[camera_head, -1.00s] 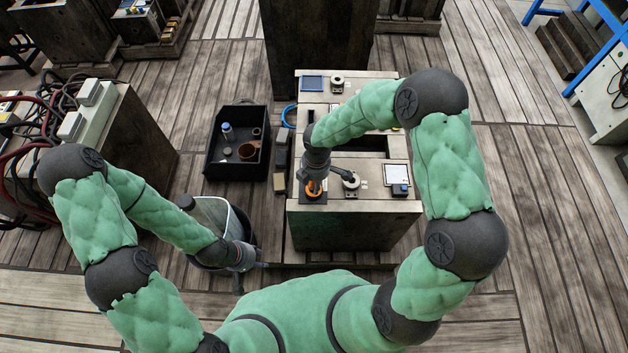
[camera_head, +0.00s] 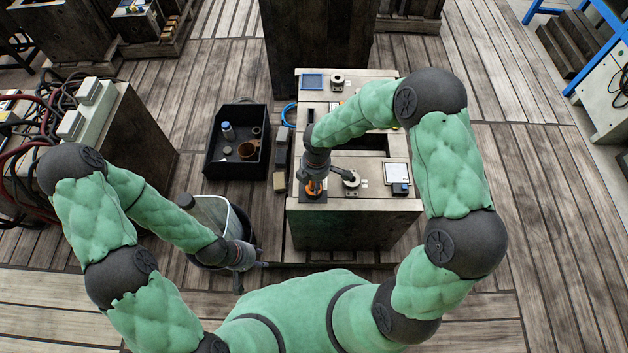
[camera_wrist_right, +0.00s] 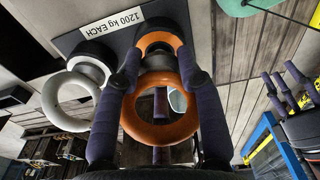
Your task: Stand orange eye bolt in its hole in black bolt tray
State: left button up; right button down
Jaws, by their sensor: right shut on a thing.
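The orange eye bolt (camera_wrist_right: 147,132) is held between the two fingers of my right gripper (camera_wrist_right: 158,90), its ring toward the wrist camera and its orange collar (camera_wrist_right: 160,40) near the black bolt tray (camera_wrist_right: 122,32). The tray is labelled "1200 kg EACH". The shank is hidden, so I cannot tell whether it is in the hole. In the head view, the right gripper (camera_head: 312,183) and bolt (camera_head: 314,188) are over the black tray (camera_head: 312,198) at the bench's near left corner. My left gripper (camera_head: 246,275) has its fingers apart and appears empty, beside a bucket.
A pale grey eye bolt (camera_wrist_right: 68,100) stands close beside the orange one. The bench (camera_head: 345,206) also carries a dark-handled part (camera_head: 350,178) and a white-faced square (camera_head: 397,174). A black bin (camera_head: 237,165) with several items stands left of the bench.

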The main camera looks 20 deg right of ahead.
jog(key=shift+f+b, duration=0.4)
jog(key=shift+f, duration=0.2)
dwell(1.1)
jog(key=c, duration=0.7)
grip_release()
jog(key=r, duration=1.2)
jog(key=shift+d, duration=0.25)
